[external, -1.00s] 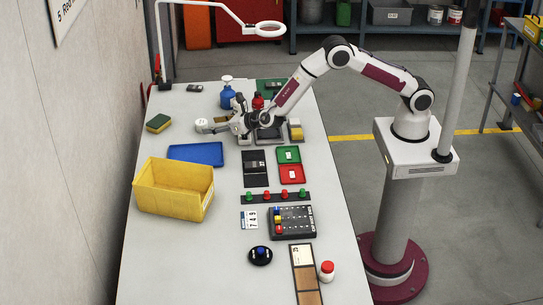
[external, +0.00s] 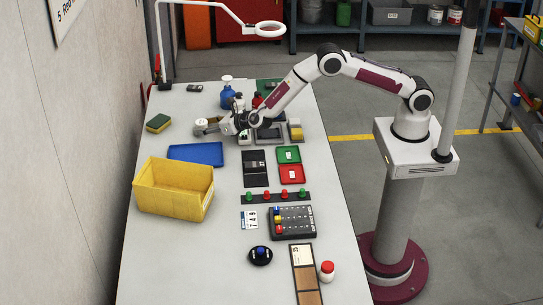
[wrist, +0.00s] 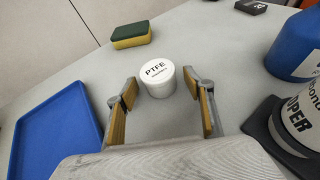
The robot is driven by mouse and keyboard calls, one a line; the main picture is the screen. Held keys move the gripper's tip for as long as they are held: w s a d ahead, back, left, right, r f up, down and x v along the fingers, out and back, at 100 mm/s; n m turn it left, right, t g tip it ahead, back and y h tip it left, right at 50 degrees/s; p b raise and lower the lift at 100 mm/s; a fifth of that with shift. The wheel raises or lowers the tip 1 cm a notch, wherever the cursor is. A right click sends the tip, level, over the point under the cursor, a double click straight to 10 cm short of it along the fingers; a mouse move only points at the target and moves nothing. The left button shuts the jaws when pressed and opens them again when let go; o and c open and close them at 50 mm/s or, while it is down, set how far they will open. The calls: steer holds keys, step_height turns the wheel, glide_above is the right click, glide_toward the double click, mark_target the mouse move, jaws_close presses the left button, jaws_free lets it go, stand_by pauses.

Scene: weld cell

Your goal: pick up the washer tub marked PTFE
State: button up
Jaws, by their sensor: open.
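The washer tub marked PTFE (wrist: 158,80) is a short white round tub with black lettering on its lid. It stands upright on the table, just beyond and between my fingertips in the wrist view. In the external view the tub (external: 200,125) shows at the tip of my gripper (external: 212,127), partly hidden by it. My gripper (wrist: 162,101) is open, with one padded finger on either side of the tub's near side. Nothing is held. I cannot tell whether either finger touches the tub.
A blue tray (wrist: 52,140) lies left of my gripper. A green and yellow sponge (wrist: 131,35) lies beyond the tub. A blue bottle (wrist: 296,48) and a white container marked OPER (wrist: 300,122) stand at the right. A yellow bin (external: 172,190) is nearer the camera.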

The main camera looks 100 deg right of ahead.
mark_target(205, 123)
stand_by(0.4)
steer(key=c, duration=1.2)
steer(key=shift+r, duration=0.2)
step_height(205, 123, up, 18)
steer(key=shift+f, duration=0.2)
